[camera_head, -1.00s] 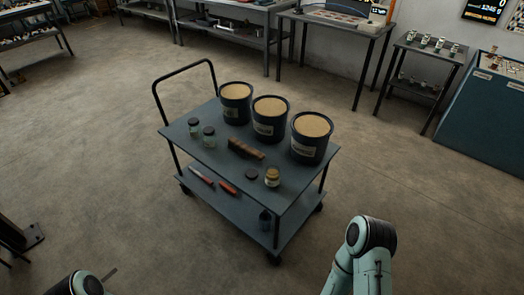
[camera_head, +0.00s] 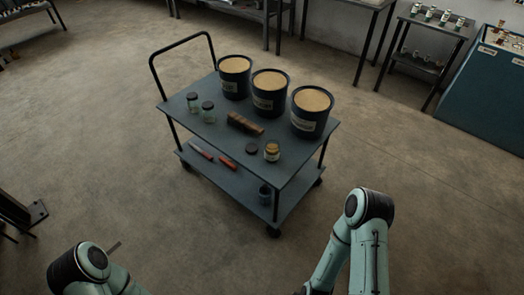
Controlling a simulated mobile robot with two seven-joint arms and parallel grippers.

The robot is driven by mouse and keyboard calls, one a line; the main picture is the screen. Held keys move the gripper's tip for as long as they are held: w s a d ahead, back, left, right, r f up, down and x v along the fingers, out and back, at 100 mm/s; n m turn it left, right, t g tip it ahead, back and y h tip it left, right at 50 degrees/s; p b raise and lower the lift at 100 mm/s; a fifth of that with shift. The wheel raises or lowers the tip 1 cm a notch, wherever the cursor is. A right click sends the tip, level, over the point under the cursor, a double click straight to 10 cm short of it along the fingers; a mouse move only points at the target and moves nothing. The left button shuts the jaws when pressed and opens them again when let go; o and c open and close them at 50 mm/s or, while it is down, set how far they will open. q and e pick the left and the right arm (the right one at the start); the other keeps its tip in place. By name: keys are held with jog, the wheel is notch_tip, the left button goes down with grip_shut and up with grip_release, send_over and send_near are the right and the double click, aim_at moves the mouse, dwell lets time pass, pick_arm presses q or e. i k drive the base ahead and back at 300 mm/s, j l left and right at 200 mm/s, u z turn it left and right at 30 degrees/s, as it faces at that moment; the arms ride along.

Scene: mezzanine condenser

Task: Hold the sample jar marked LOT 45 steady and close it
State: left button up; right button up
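A small open-looking jar (camera_head: 272,152) with yellowish contents and a pale label stands upright near the front right edge of the cart's top shelf. Its label is too small to read. A dark round lid (camera_head: 252,149) lies flat just left of it, apart from it. Two closed jars with dark lids, one (camera_head: 193,103) and another (camera_head: 208,112), stand at the left of the shelf; their markings cannot be read. Only elbow and link parts of my two arms show at the bottom of the view. Both grippers are out of view.
The cart (camera_head: 226,143) has a push handle at its left. Three dark buckets of tan grain (camera_head: 270,92) stand along its back. A brown ridged block (camera_head: 245,123) lies mid-shelf. Red-handled tools (camera_head: 227,162) and a dark bottle (camera_head: 265,194) are lower. Floor around is clear.

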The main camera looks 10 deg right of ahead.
aim_at(272, 150)
jog(key=i+j+z, duration=0.2)
jog(key=z, duration=0.3)
jog(key=i+j+z, duration=0.15)
jog(key=j+z, duration=0.3)
jog(key=i+j+z, duration=0.1)
jog(key=j, duration=0.25)
jog(key=i+j+z, duration=0.1)
jog(key=j, duration=0.2)
jog(key=j+z, duration=0.1)
jog(key=j, duration=0.25)
jog(key=i+j, duration=0.1)
jog(key=j, duration=0.35)
jog(key=i+j, duration=0.15)
jog(key=j, duration=0.35)
jog(key=i+j, duration=0.1)
jog(key=j, duration=0.35)
